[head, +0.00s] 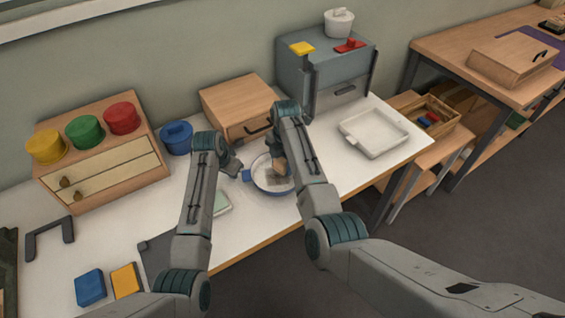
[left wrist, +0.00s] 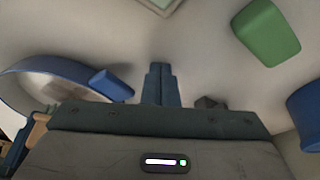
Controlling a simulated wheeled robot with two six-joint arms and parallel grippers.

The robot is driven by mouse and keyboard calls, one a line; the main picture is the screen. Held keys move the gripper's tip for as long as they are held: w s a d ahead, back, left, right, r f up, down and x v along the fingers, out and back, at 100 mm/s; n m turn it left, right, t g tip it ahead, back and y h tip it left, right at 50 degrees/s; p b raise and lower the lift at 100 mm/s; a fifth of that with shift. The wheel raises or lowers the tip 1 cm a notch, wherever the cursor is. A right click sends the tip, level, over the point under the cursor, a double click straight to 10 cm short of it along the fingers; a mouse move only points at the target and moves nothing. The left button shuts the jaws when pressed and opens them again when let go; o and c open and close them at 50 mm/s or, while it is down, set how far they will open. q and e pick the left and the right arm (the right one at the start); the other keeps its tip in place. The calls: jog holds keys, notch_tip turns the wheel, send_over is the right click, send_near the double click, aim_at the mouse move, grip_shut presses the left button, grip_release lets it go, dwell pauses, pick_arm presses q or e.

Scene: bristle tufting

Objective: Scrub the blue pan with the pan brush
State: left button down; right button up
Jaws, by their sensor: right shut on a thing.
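The blue pan (head: 256,185) lies on the white table, with a pale inside, a grey smudged patch and a short blue handle (head: 246,175) on its left. It also shows at the left of the left wrist view (left wrist: 22,72). My right gripper (head: 280,158) is over the pan, shut on the pan brush (head: 282,168), whose brown part shows low inside the pan; whether its bristles touch is hard to tell. My left gripper (head: 232,166) is left of the pan handle. Its fingers are together and empty in the left wrist view (left wrist: 160,84).
A blue pot (head: 177,138) and a wooden box (head: 240,108) stand behind. A white tray (head: 374,133) is at right. A green block (left wrist: 265,32) shows in the left wrist view. A pale green item (head: 222,204) lies near the left arm. Blue (head: 90,287) and yellow (head: 126,280) blocks lie front left.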

aim_at(272, 176)
jog(key=shift+f, duration=1)
dwell(0.3)
jog(key=shift+s+a, duration=0.15)
jog(key=shift+a, duration=0.8)
jog(key=shift+s+a, duration=0.1)
jog(key=shift+a, duration=0.8)
jog(key=shift+d, duration=0.15)
